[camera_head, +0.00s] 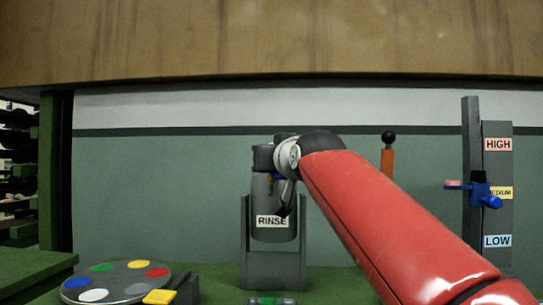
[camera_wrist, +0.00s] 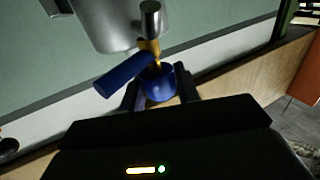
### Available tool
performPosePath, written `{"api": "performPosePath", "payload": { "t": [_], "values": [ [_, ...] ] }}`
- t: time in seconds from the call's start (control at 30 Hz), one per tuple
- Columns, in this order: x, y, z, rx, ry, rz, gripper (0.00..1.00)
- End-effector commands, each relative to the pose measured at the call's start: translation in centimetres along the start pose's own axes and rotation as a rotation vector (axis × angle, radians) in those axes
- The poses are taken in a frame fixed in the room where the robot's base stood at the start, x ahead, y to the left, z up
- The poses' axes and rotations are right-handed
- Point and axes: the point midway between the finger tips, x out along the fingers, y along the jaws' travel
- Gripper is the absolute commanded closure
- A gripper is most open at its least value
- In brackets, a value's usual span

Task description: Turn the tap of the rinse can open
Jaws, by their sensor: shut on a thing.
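The grey rinse can (camera_head: 275,233), labelled RINSE, stands in a dark grey stand (camera_head: 274,268) at the middle of the head view. My arm covers its upper part. In the wrist view the can (camera_wrist: 118,22) is at the top, with a short metal spout (camera_wrist: 150,18) and a brass stem below it. The blue tap handle (camera_wrist: 122,75) has a bar reaching out to the left and a rounded blue part between my fingers. My gripper (camera_wrist: 159,92) is shut on this blue part. The exact finger contact is partly hidden.
A round palette (camera_head: 117,282) with coloured spots lies at the lower left, beside a yellow block (camera_head: 159,297). An orange lever (camera_head: 387,163) with a black ball stands behind my arm. A HIGH/MEDIUM/LOW post (camera_head: 470,150) with a blue slider (camera_head: 480,190) is at the right.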

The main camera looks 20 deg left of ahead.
Motion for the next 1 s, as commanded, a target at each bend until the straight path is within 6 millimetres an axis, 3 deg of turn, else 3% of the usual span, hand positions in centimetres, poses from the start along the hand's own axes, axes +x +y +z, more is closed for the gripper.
{"api": "performPosePath", "payload": {
  "t": [1.0],
  "values": [
    [0.12, -0.05, 0.01, -0.001, -0.003, 0.681, 0.91]
  ]
}}
